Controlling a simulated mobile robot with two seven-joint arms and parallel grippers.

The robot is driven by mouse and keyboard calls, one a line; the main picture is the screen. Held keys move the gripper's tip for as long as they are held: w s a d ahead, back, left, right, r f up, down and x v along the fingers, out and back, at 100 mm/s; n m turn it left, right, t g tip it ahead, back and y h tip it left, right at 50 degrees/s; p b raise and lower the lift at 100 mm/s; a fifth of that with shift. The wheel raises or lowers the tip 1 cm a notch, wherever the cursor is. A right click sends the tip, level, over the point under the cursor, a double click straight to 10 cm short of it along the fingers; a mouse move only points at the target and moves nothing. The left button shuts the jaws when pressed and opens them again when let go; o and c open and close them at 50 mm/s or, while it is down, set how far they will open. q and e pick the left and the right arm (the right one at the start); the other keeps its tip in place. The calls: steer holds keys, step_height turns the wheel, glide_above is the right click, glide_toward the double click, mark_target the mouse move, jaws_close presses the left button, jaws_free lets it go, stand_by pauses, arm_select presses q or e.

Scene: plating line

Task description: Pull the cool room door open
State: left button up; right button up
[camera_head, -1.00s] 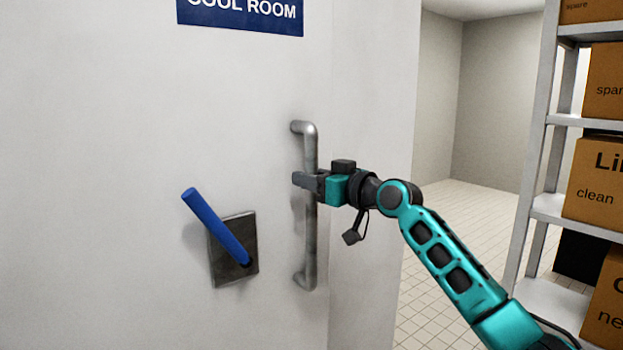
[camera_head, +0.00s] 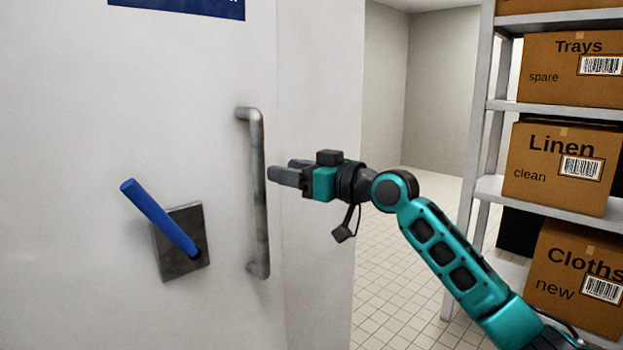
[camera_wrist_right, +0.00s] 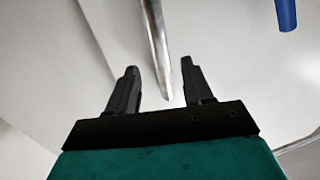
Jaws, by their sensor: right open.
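The white cool room door (camera_head: 70,240) fills the left of the head view. Its grey vertical pull handle (camera_head: 258,190) stands near the door's right edge. A blue lever (camera_head: 158,217) on a dark metal plate (camera_head: 183,262) sits left of the handle and slants up to the left. The lever (camera_wrist_right: 286,14) is at the top right there. My left gripper is not in view.
A metal shelf rack (camera_head: 478,150) with cardboard boxes (camera_head: 560,165) stands at the right. Between it and the door, a tiled floor (camera_head: 410,230) lies open towards grey walls. A blue sign (camera_head: 190,8) is on the door at the top.

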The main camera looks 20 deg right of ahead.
steer(key=shift+v, duration=2.35)
steer(key=s+a+f+m+g+h, duration=0.1)
steer(key=s+a+f+h, duration=0.1)
steer(key=f, duration=1.2)
steer(key=s+a+f+m+h, duration=0.2)
steer(key=s+f, duration=0.1)
steer(key=f, duration=1)
steer(key=s+a+f+g+h, duration=0.1)
steer(key=s+f, duration=0.9)
steer(key=s+a+f+g+h, duration=0.2)
steer(key=s+f, duration=0.8)
steer(key=s, duration=0.1)
steer(key=shift+s+a+m+g, duration=0.3)
steer(key=shift+s, duration=0.05)
